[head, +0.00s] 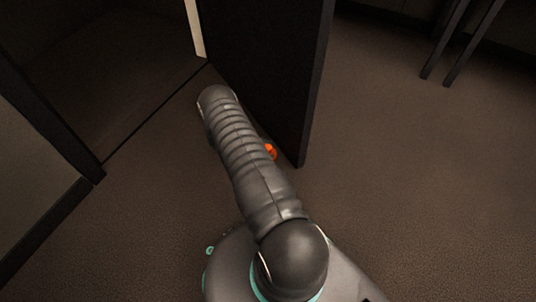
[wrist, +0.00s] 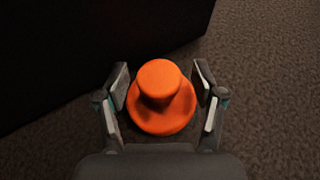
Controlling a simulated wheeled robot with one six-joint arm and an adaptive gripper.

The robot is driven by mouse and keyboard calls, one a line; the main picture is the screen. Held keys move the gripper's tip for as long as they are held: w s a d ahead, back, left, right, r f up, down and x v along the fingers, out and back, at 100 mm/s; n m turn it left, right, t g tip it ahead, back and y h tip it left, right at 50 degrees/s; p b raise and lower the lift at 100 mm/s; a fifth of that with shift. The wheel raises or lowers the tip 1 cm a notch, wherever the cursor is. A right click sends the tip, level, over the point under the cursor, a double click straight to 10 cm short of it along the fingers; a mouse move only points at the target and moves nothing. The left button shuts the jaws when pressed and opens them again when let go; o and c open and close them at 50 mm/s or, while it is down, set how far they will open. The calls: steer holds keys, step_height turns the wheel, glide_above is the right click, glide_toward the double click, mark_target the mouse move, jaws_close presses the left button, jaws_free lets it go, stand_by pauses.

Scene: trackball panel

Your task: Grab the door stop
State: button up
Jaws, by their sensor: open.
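The orange door stop (wrist: 160,82) stands on the carpet in the wrist view, with a round knob on a wider round base. My gripper (wrist: 162,88) is open, with one finger on each side of the door stop. A small gap shows between each finger and the orange surface. In the head view only a small part of the door stop (head: 270,151) shows beside my arm, which hides the rest. My gripper is hidden behind my arm in the head view.
A dark open door (head: 275,75) stands right beside the door stop; it also fills the upper left of the wrist view (wrist: 90,45). A doorway is at the left. Dark legs (head: 460,45) stand at the upper right. Carpet on the right (head: 420,180) is clear.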

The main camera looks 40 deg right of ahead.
jaws_close()
steer(key=shift+r, duration=0.1)
